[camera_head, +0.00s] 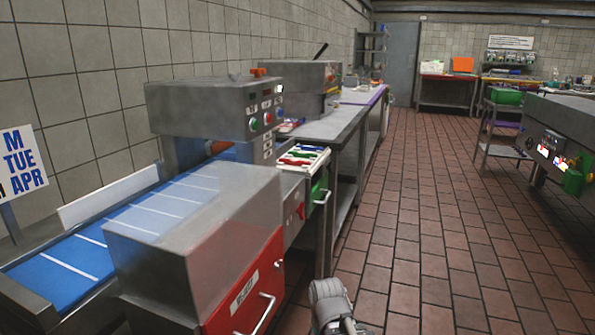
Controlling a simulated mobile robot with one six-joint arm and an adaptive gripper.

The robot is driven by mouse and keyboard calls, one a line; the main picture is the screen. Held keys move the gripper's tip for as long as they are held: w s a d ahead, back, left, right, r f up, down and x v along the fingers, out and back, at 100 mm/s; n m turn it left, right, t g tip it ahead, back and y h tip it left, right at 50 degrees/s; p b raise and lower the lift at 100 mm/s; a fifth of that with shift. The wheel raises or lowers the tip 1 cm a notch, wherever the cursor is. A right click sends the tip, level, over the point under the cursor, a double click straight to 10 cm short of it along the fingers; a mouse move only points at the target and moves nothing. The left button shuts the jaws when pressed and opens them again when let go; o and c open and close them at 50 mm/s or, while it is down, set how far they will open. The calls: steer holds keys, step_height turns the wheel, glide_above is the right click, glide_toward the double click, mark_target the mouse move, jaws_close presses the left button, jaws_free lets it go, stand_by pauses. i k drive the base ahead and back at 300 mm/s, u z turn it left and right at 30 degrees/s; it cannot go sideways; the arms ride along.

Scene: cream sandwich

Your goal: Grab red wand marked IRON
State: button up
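A shallow white tray (327,153) lies on the machine's side beyond the conveyor, in the middle of the view. Several thin coloured pieces lie in it, red, green and blue among them. A red piece (296,162) in the tray may be a wand. The pieces are too small for me to read any mark such as IRON. A grey rounded part of my arm shows at the bottom edge. No gripper fingers can be made out.
A blue conveyor (150,215) runs through a grey machine (215,105) on the left. A red reject box (245,285) with a handle stands in front. A steel bench (335,122) continues behind. Another machine (565,125) stands at right. The tiled floor (430,200) between is clear.

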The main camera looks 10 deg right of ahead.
mark_target(288, 161)
steer(key=z, duration=0.1)
steer(key=k, duration=0.2)
steer(key=z, duration=0.65)
steer(key=i, duration=0.95)
steer(key=u, duration=0.95)
